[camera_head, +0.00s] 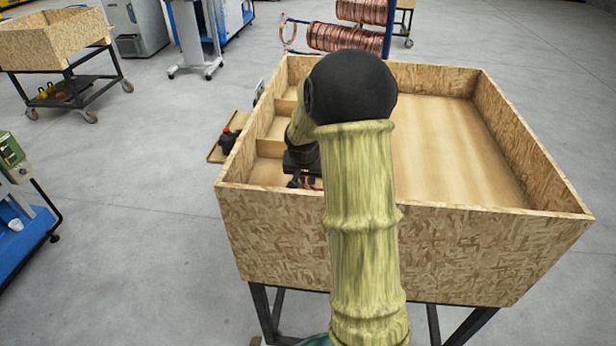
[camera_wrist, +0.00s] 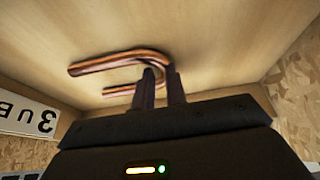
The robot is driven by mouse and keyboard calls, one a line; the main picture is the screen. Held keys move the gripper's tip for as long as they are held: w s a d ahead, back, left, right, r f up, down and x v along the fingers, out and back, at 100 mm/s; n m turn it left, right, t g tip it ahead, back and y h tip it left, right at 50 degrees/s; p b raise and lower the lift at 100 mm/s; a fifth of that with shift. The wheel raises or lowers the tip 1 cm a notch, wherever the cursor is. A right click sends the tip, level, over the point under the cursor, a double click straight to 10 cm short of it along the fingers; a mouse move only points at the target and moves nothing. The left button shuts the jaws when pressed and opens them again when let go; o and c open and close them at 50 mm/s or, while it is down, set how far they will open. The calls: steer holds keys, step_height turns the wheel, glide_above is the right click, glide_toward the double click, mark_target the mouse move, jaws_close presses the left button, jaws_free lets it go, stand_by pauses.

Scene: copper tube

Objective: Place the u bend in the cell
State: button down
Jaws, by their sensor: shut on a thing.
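The copper u bend (camera_wrist: 122,62) shows in the wrist view, between and beyond the two dark fingers of my gripper (camera_wrist: 162,84). My gripper is shut on the u bend near its curved end, and the two legs point left. Bare wooden floor of a cell (camera_wrist: 215,55) lies behind it; I cannot tell whether the u bend touches it. In the head view my gripper (camera_head: 304,182) is low inside the left part of the wooden crate (camera_head: 440,235), at the near small cell. My arm hides much of it there.
Thin dividers (camera_head: 270,147) split the crate's left side into small cells. The large right compartment (camera_head: 450,140) is bare. A label (camera_wrist: 28,115) is on a wall at the left of the wrist view. Copper coils (camera_head: 345,37) hang on a rack behind the crate.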

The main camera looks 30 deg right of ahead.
steer(key=c, duration=1.4)
jaws_free()
steer(key=shift+c, duration=0.2)
steer(key=shift+r, duration=0.1)
steer(key=b+v, duration=0.1)
steer(key=v, duration=0.6)
steer(key=shift+r, duration=0.15)
steer(key=shift+s+a, duration=0.1)
